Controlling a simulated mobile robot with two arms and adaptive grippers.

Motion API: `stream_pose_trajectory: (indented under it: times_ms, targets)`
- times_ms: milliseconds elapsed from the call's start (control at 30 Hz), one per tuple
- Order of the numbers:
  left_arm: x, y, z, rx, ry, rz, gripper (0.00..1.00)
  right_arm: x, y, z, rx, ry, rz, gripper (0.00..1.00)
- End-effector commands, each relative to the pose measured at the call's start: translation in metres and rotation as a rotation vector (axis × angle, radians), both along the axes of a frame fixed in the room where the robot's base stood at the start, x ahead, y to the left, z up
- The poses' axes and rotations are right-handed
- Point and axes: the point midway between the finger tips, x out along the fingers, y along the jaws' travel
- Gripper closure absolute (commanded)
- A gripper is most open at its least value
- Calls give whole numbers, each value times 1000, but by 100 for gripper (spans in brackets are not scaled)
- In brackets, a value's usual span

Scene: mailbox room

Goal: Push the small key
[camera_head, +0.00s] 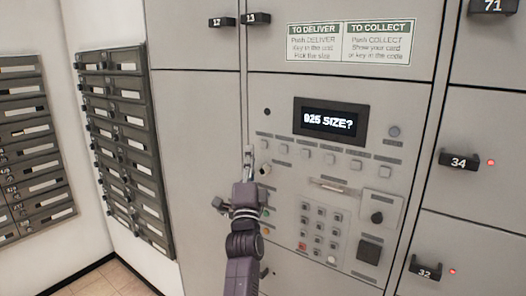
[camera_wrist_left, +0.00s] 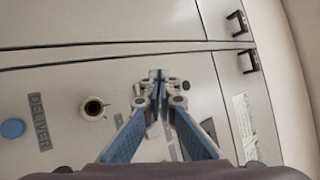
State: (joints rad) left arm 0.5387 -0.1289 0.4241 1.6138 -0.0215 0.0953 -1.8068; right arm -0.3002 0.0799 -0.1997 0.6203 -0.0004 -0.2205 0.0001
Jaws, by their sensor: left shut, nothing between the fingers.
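The locker panel has a row of small square keys (camera_head: 307,153) under a dark display (camera_head: 331,121) that reads "925 SIZE?". Small labels sit above the keys, too small to read, so I cannot tell which is the small key. My left gripper (camera_head: 249,153) is at the left end of this row, fingers pointing up at the panel. In the left wrist view its fingertips (camera_wrist_left: 158,79) are together with nothing between them, and they hide part of the panel. I cannot tell whether they touch it. My right gripper is not in view.
Locker handles 34 (camera_head: 459,160) and 32 (camera_head: 425,269) stick out on the right. Mailboxes (camera_head: 126,145) line the left wall. The wrist view shows a DELIVER label (camera_wrist_left: 38,121).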

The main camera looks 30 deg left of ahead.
Motion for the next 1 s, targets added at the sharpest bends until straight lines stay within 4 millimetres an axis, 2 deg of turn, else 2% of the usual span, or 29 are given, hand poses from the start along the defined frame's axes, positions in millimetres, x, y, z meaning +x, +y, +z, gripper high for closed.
stream_pose_trajectory:
  times_ms: [100, 300, 1000]
  targets:
    - [14, -1, -1, -2, -3, 1, 100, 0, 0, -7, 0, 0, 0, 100]
    - [28, -2, -1, -1, 0, 1, 100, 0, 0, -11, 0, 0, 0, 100]
    - [30, -2, 0, 0, 0, 0, 100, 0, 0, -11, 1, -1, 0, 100]
